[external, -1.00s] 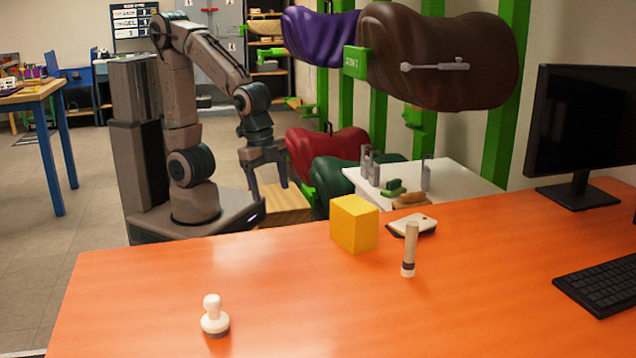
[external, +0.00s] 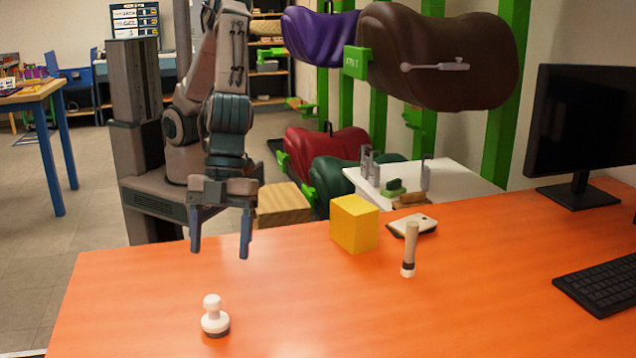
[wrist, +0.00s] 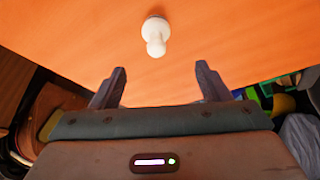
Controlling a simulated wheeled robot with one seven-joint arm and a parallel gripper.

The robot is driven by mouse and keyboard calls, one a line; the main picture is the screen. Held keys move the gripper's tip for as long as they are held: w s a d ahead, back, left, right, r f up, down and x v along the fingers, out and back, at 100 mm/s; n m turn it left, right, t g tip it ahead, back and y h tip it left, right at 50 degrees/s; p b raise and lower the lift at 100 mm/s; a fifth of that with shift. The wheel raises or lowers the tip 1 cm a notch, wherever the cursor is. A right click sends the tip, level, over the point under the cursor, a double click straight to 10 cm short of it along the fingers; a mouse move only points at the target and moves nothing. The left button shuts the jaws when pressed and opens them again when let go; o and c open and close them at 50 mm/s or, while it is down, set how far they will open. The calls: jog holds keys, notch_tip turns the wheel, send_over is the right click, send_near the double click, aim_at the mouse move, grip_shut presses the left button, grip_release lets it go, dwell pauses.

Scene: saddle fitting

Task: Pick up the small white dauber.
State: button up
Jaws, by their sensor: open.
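The small white dauber (external: 214,314) stands upright on the orange table, near its front left in the external view. It has a round knob on top and a dark band at its base. My gripper (external: 219,250) is open and empty, above the table's far edge, beyond the dauber and higher than it. In the wrist view the dauber (wrist: 156,36) lies ahead of the two spread fingers (wrist: 160,84), roughly centred between them and apart from both.
A yellow cube (external: 354,224), an upright wooden-handled tool (external: 410,250) and a small white-topped item (external: 412,225) sit right of my gripper. A keyboard (external: 603,284) and monitor (external: 585,130) are at the far right. The orange table (external: 300,310) is bare around the dauber.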

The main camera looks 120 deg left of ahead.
aim_at(214, 313)
jog(key=x, duration=0.7)
jog(key=shift+d+f, duration=0.1)
jog(key=shift+f, duration=0.3)
jog(key=shift+s+p+x, duration=0.15)
jog(key=shift+p+x, duration=0.1)
jog(key=shift+x, duration=1.05)
jog(key=shift+s+p+x, duration=0.15)
jog(key=shift+p+x, duration=0.1)
jog(key=shift+x, duration=1.05)
jog(key=c, duration=1.1)
